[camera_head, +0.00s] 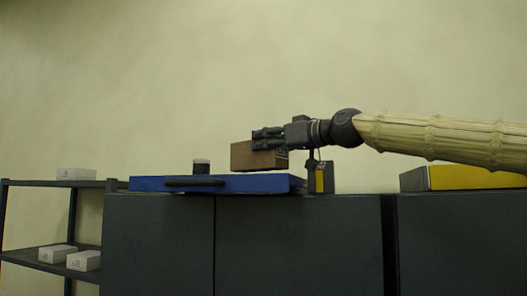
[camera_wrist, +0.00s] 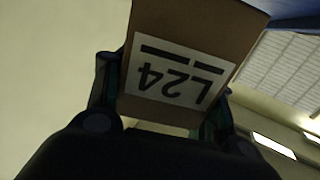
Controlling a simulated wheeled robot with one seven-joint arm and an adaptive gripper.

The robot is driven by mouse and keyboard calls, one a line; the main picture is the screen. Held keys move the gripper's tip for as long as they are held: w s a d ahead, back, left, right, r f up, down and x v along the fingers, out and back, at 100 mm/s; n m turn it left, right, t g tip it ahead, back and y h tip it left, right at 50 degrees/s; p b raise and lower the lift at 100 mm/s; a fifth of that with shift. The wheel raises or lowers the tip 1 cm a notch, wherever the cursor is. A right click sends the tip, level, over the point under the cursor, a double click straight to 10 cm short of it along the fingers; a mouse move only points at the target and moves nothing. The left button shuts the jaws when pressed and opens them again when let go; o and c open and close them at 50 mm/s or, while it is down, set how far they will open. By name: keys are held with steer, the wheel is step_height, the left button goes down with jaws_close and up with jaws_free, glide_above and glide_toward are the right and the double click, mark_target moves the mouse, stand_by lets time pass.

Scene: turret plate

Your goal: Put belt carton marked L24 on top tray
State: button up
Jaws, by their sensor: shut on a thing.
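The brown carton (camera_head: 243,157) is held in my gripper (camera_head: 268,139) just above the right part of the blue tray (camera_head: 240,184). In the wrist view the carton (camera_wrist: 210,25) fills the upper middle, and its white label reads L24 upside down. My gripper's fingers (camera_wrist: 160,100) are shut on it from both sides. The tray lies on top of the dark cabinet and has a black handle on its front.
A black and yellow object (camera_head: 320,178) is right of the tray. A yellow and grey box (camera_head: 470,177) lies farther right on the cabinets (camera_head: 300,245). A shelf rack (camera_head: 40,183) with white boxes stands at left.

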mark_target(263, 170)
steer(key=shift+s+a+r, duration=0.2)
steer(key=shift+s+r, duration=0.1)
steer(key=shift+s, duration=0.3)
steer(key=shift+s+a+r, duration=0.2)
steer(key=shift+s+r, duration=0.1)
steer(key=shift+s, duration=0.25)
steer(key=shift+s+a+r+p, duration=0.2)
steer(key=shift+a+p, duration=0.1)
steer(key=shift+p, duration=0.2)
steer(key=w+f+p, duration=0.1)
steer(key=f, duration=0.1)
steer(key=w+f, duration=0.2)
steer(key=shift+a+p, duration=0.2)
steer(key=shift+p, duration=0.15)
steer(key=shift+s+d+f, duration=0.1)
steer(key=shift+d+f, duration=0.1)
steer(key=shift+f, duration=0.05)
steer(key=shift+s+d, duration=0.1)
steer(key=shift+s, duration=0.5)
steer(key=shift+w+a+f, duration=0.1)
steer(key=shift+w+a, duration=0.05)
steer(key=shift+a, duration=0.15)
steer(key=o, duration=1.3)
steer(key=shift+w+d+f, duration=0.1)
steer(key=shift+w, duration=0.1)
steer(key=shift+c, duration=0.2)
steer(key=shift+s+d, duration=0.1)
steer(key=shift+s, duration=0.2)
